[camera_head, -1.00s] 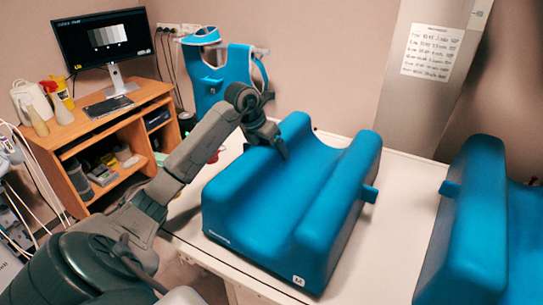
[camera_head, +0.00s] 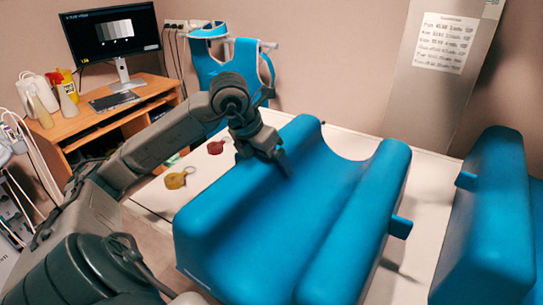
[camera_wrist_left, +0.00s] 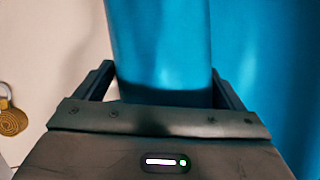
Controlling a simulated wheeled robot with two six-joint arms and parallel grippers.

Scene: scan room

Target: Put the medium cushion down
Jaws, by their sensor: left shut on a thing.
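The blue medium cushion (camera_head: 265,215), with a trough between two raised sides, fills the middle of the head view. Its lower front runs out of the picture. My left gripper (camera_head: 281,160) is shut on the cushion's left raised side. In the left wrist view the two fingers (camera_wrist_left: 162,88) stand on either side of a blue ridge of the cushion (camera_wrist_left: 160,45). The cushion looks raised above the white table (camera_head: 421,185), with a shadow below its right tab. Its underside is hidden. My right gripper is not in view.
A second blue cushion (camera_head: 490,220) stands at the right. A red tag (camera_head: 216,147) and a yellow tag (camera_head: 176,180) lie left of the held cushion. Behind are a wooden desk (camera_head: 120,115) with a monitor (camera_head: 110,33) and a hanging blue vest (camera_head: 240,65). A bare table strip shows between the cushions.

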